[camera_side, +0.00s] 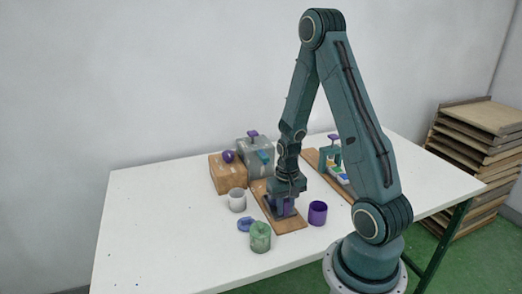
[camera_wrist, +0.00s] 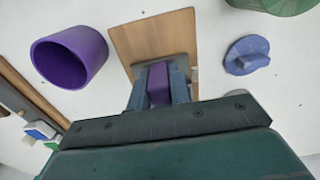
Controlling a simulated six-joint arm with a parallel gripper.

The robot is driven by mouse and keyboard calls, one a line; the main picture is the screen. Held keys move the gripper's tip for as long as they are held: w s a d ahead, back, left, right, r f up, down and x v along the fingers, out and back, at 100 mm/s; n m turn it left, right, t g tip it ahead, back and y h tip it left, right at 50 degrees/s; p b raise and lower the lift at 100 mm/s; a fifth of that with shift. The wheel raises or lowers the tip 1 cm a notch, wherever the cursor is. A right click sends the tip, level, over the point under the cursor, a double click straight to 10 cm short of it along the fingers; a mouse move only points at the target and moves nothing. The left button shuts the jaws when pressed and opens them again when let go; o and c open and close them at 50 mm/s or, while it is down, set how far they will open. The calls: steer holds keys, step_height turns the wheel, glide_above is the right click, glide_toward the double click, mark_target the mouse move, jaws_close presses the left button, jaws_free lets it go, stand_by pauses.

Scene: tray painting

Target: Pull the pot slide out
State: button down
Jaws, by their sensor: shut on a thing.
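My gripper (camera_side: 284,206) points down over a flat wooden board (camera_side: 291,224) on the white table. In the wrist view, its two blue-grey fingers are shut on an upright purple handle (camera_wrist: 158,84) above the same board (camera_wrist: 150,38). The handle shows only partly in the side view, between the fingers. The fingers and wrist hide what the handle is fixed to, so I cannot tell how far the pot slide is out.
A purple cup (camera_side: 317,213) stands right of the board. A white cup (camera_side: 237,201), a blue lid (camera_side: 245,225) and a green pot (camera_side: 260,239) stand left. Behind are a wooden block (camera_side: 226,177) and a grey box (camera_side: 250,155). The table's left side is mostly clear.

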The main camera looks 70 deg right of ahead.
steer(key=shift+s+a, duration=1.5)
steer(key=shift+a, duration=0.05)
steer(key=c, duration=1.4)
jaws_free()
steer(key=shift+o, duration=0.6)
steer(key=shift+r, duration=0.1)
steer(key=shift+d+r, duration=0.1)
steer(key=shift+w+r, duration=0.1)
steer(key=shift+r, duration=0.6)
step_height(320, 180, up, 12)
